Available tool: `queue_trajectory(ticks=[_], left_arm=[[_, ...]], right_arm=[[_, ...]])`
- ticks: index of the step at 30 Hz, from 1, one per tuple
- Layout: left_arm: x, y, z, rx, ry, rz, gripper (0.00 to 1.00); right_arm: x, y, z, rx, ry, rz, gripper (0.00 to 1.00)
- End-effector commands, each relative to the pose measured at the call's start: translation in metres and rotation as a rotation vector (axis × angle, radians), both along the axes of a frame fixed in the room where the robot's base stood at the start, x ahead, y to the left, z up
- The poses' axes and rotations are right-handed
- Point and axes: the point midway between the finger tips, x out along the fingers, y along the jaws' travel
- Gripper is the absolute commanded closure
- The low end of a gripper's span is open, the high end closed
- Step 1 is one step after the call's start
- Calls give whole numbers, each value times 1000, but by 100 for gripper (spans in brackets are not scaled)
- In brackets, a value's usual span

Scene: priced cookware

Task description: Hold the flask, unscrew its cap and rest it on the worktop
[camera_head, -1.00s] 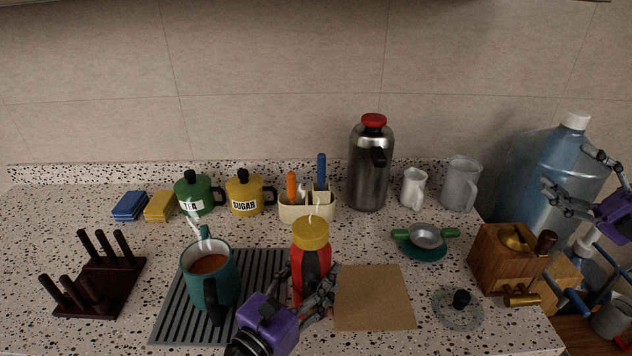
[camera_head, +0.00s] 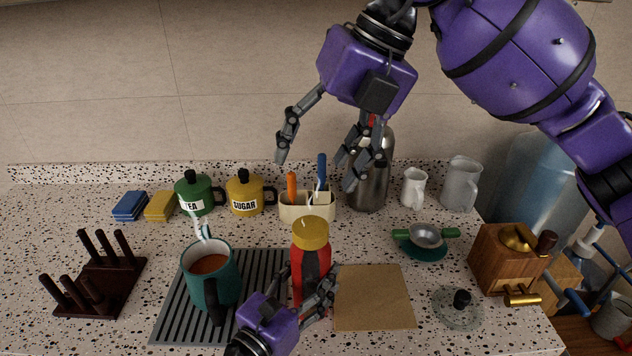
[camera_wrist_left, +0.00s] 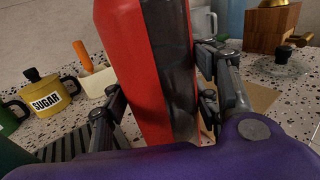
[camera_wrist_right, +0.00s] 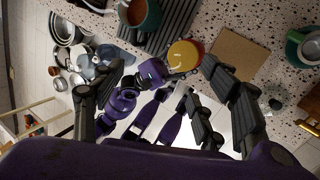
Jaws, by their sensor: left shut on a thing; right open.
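The flask (camera_head: 309,270) is red with a dark stripe and stands upright on the worktop, just left of the brown board. Its yellow cap (camera_head: 311,232) is on its top. My left gripper (camera_head: 308,292) is shut on the flask's body, with a finger on each side; the red body fills the middle of the left wrist view (camera_wrist_left: 145,70). My right gripper (camera_head: 323,158) is open and empty, high above and behind the flask, fingers pointing down. The right wrist view looks down on the yellow cap (camera_wrist_right: 184,56) beyond its spread fingers.
A teal mug (camera_head: 207,275) with brown drink stands on a dark ribbed mat (camera_head: 172,325) left of the flask. The brown board (camera_head: 373,297) is bare. A steel jug (camera_head: 371,190), utensil holder (camera_head: 306,208), glass lid (camera_head: 458,310) and wooden grinder (camera_head: 505,262) stand around.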

Motion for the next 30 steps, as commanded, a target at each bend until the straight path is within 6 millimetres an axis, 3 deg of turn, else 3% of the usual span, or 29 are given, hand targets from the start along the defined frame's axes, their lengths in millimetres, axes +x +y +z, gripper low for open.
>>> queue_trajectory(ticks=[6, 12, 17, 30], left_arm=[[0, 0, -1, 1, 1, 0, 91], [0, 0, -1, 0, 1, 0, 91], [0, 0, -1, 0, 1, -1, 91], [0, 0, -1, 0, 1, -1, 91]], right_arm=[[-30, 7, -16, -255, -210, -39, 33], [-37, 4, -23, -331, -293, -63, 33], [-33, 4, -37, -339, -297, -68, 33], [-3, 10, -110, -337, -294, -66, 33]])
